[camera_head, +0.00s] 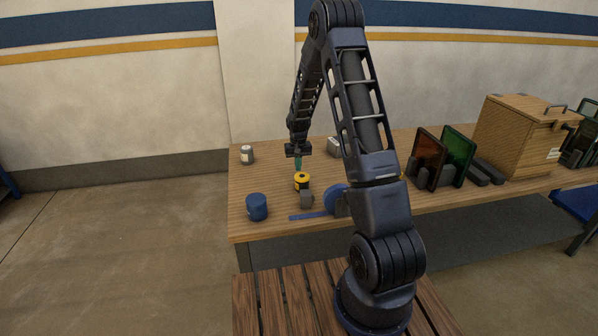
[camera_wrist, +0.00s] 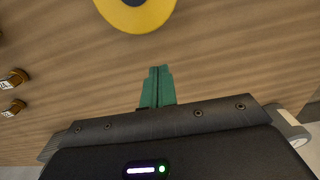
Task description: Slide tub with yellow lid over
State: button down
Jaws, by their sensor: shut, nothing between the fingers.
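The tub with the yellow lid (camera_head: 302,178) stands on the wooden table near its left part. Its lid (camera_wrist: 150,20) shows at the top edge of the wrist view, partly cut off, with a dark round centre. My gripper (camera_head: 298,167) points down just behind the tub in the head view. Its green fingers (camera_wrist: 158,70) are closed together with nothing between them. In the wrist view, bare wood shows between the fingertips and the lid. I cannot tell how high the fingertips are above the table.
A blue tub (camera_head: 256,207) stands front left of the yellow-lidded one. Table between jar and gripper is clear.

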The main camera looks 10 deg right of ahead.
notch_tip(320, 180, up, 9)
jog(key=s+d+r+t, duration=0.1)
jog(key=s+d+r, duration=0.1)
jog(key=s+r, duration=0.8)
jog(key=s+d+r+t, duration=0.1)
jog(key=s+d+r, duration=0.1)
jog(key=s+r, duration=0.75)
jog(key=s+d+r+t, duration=0.1)
jog(key=s+r, duration=0.2)
jog(key=s, duration=0.8)
jog(key=s+d+r+t, duration=0.1)
jog(key=s+r, duration=0.2)
jog(key=s, duration=0.8)
jog(key=shift+s+d+r+t, duration=0.25)
jog(key=shift+s+r+t, duration=0.05)
jog(key=shift+s, duration=0.05)
